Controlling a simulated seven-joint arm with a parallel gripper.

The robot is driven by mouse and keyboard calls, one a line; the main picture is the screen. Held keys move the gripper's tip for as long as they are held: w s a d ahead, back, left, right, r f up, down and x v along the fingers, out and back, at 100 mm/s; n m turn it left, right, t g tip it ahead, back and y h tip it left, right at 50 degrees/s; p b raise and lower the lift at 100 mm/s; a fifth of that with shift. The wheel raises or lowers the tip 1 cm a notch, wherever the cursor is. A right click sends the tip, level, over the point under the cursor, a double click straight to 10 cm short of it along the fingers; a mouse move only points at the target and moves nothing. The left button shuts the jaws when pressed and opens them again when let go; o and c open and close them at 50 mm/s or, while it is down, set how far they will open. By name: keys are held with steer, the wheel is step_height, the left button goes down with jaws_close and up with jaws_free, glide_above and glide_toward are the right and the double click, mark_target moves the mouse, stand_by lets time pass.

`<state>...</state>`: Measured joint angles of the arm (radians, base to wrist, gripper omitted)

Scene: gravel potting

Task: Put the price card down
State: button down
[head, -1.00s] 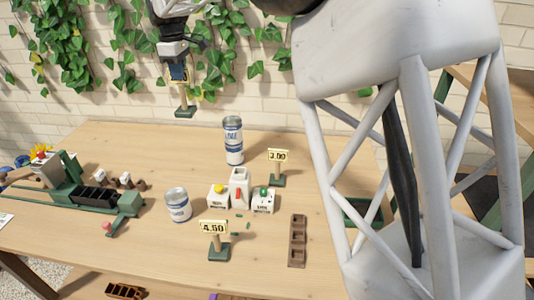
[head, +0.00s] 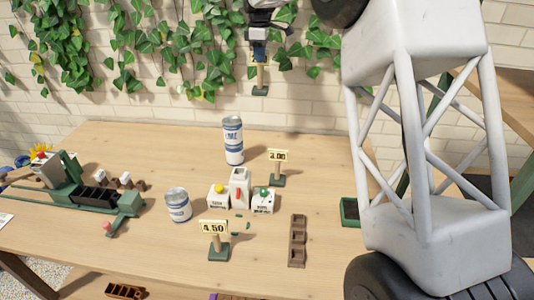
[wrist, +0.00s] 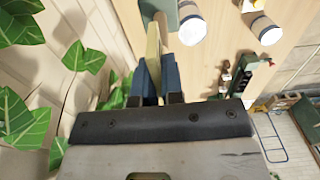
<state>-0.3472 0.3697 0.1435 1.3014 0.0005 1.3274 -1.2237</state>
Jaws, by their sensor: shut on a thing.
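My gripper (head: 258,52) is high above the back edge of the table, in front of the ivy wall. It is shut on a price card. The card's green base (head: 260,91) hangs below on a short post, in the air. Two other price cards stand upright on the table: one reading 4.50 (head: 214,227) at the front and one reading 3.00 (head: 277,156) at the back right.
On the wooden table (head: 130,265) stand a tall can (head: 233,140), a short can (head: 177,205), a cluster of white boxes (head: 239,188), a brown tray (head: 297,240) and a green machine (head: 90,196). The back left of the table is clear.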

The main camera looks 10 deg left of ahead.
mark_target(268, 53)
steer(key=d, duration=0.1)
steer(key=w+d, duration=0.1)
steer(key=shift+w+d, duration=0.3)
steer(key=shift+d, duration=0.05)
step_height(268, 53, down, 18)
steer(key=shift+a, duration=0.15)
steer(key=shift+s, duration=0.1)
steer(key=shift+f, duration=2.65)
steer(key=shift+f, duration=2.45)
